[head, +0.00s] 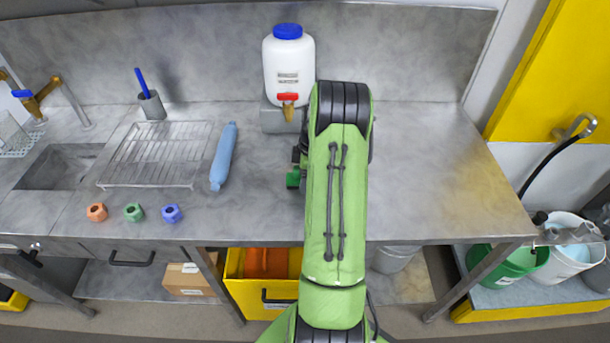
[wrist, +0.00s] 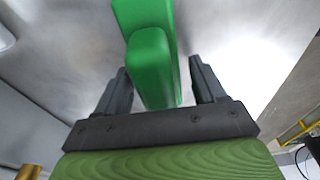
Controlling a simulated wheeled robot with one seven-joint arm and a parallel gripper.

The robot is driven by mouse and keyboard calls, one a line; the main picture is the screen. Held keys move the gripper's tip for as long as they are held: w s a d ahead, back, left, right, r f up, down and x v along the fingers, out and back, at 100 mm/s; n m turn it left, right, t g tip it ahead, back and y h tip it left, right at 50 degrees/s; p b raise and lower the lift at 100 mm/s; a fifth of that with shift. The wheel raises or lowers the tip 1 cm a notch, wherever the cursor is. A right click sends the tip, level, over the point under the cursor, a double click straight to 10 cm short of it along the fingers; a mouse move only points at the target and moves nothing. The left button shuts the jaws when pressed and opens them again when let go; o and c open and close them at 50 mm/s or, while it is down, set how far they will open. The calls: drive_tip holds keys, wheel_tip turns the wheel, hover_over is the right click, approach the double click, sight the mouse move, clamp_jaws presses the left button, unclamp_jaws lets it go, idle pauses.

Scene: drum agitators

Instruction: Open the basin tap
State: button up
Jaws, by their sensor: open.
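The basin (head: 58,168) is sunk into the steel bench at the far left in the head view. Its tap (head: 46,91) stands at the back of it, with brass-coloured parts, a grey upright pipe and a blue part on its left that looks like a handle. Its open or shut state is too small to tell. My gripper (head: 299,157) is far to the right of the tap, over the middle of the bench, partly hidden by my arm. In the wrist view my gripper (wrist: 160,70) is open, with a green block-like thing (wrist: 152,68) between or beyond its fingers.
A white container (head: 288,68) with a red tap stands behind my gripper. The bench's right side is clear.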

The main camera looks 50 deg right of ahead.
drive_tip(key=r, duration=0.4)
drive_tip(key=s+r+p, duration=0.1)
drive_tip(key=r, duration=0.3)
drive_tip(key=d+r, duration=0.1)
drive_tip(key=r, duration=0.3)
drive_tip(key=shift+s+r+p, duration=0.15)
drive_tip(key=shift+s+p, duration=0.1)
drive_tip(key=shift+p, duration=0.05)
drive_tip(key=a+r+m+t+h, duration=0.1)
drive_tip(key=a+r+m, duration=0.1)
drive_tip(key=a+r, duration=0.65)
drive_tip(key=a+r+m+t+h, duration=0.1)
drive_tip(key=a+r, duration=0.3)
drive_tip(key=a, duration=0.9)
drive_tip(key=s+a+m+t+y, duration=0.1)
drive_tip(key=s+a+m, duration=0.3)
drive_tip(key=s+a, duration=0.9)
drive_tip(key=shift+s+a+m+t, duration=0.15)
drive_tip(key=shift+s+m+t, duration=0.15)
drive_tip(key=shift+t, duration=0.4)
drive_tip(key=shift+o, duration=0.4)
drive_tip(key=shift+w+f, duration=0.15)
drive_tip(key=o, duration=0.4)
drive_tip(key=shift+c, duration=0.2)
